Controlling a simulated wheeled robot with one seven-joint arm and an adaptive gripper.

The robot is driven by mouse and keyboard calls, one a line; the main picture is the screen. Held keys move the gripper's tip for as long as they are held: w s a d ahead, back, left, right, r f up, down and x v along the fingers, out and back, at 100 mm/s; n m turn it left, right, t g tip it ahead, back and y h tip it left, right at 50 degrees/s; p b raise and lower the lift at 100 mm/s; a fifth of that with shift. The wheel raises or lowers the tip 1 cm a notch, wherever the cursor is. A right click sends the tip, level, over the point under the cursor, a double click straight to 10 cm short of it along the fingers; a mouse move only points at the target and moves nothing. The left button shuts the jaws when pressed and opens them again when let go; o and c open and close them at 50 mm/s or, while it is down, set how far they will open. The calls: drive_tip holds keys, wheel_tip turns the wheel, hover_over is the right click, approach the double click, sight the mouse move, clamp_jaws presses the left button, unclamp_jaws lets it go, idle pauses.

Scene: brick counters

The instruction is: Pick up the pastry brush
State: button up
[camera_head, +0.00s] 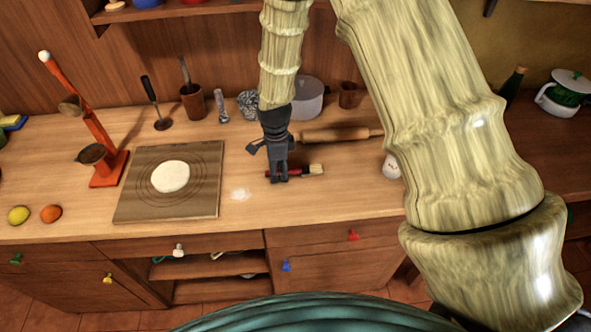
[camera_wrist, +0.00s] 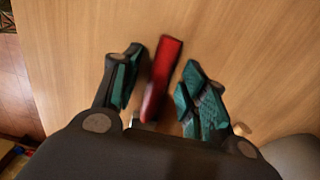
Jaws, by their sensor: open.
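The pastry brush (camera_head: 303,171) lies on the wooden counter with its pale bristles to the right and its red handle running left behind my fingers. My gripper (camera_head: 278,178) points down over the handle in the head view and hides part of it. In the wrist view, the red handle (camera_wrist: 162,78) shows between the two teal-padded fingers of my open gripper (camera_wrist: 163,60). Gaps show on both sides of the handle. The bristle end cannot be made out in the wrist view.
A rolling pin (camera_head: 340,134) lies just behind the brush. A dough board (camera_head: 205,205) and an orange stand (camera_head: 108,170) are to the left. The counter in front of the brush is clear.

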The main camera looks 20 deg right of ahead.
clamp_jaws()
drive_tip(key=shift+r, duration=0.2)
